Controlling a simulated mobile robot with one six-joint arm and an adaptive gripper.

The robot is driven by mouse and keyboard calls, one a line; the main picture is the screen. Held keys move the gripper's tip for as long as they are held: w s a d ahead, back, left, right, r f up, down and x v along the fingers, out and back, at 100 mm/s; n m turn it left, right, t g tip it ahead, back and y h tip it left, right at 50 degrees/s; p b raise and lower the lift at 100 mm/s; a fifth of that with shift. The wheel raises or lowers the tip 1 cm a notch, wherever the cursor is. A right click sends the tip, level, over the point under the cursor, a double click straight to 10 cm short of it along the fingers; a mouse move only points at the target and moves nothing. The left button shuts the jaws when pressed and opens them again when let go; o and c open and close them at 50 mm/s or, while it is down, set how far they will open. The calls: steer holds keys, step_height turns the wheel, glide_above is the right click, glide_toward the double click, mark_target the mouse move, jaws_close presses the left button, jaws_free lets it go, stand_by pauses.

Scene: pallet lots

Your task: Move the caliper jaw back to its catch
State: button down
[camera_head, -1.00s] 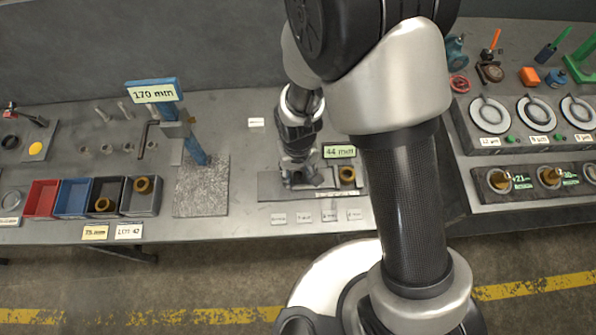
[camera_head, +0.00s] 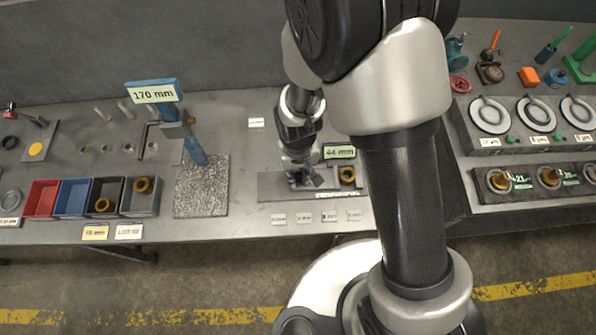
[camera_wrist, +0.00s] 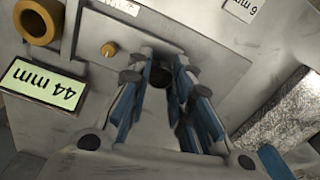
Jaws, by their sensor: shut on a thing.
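The caliper fixture is a flat grey plate (camera_head: 268,187) on the bench, behind a row of small paper labels. My gripper (camera_head: 302,182) is down over its middle. In the wrist view the fingers (camera_wrist: 160,82), with blue sides, point at the grey metal of the fixture (camera_wrist: 88,85) and are shut on a part that they mostly hide. I take this part to be the caliper jaw; its outline and the catch cannot be made out. A brass ring (camera_wrist: 38,20) and a small brass knob (camera_wrist: 109,49) are beside the fingers.
A green "44 mm" sign (camera_head: 340,152) stands close to the right of my gripper. A blue post with a "170 mm" sign (camera_head: 154,93) stands on a speckled block (camera_head: 201,200) to the left. Coloured bins (camera_head: 42,196) are further left.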

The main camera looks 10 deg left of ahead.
steer(key=a, duration=0.3)
steer(key=s+a, duration=0.1)
steer(key=a, duration=0.2)
steer(key=shift+s, duration=0.15)
steer(key=shift+d, duration=0.1)
steer(key=c, duration=1.4)
jaws_free()
step_height(320, 180, up, 12)
steer(key=shift+r, duration=0.1)
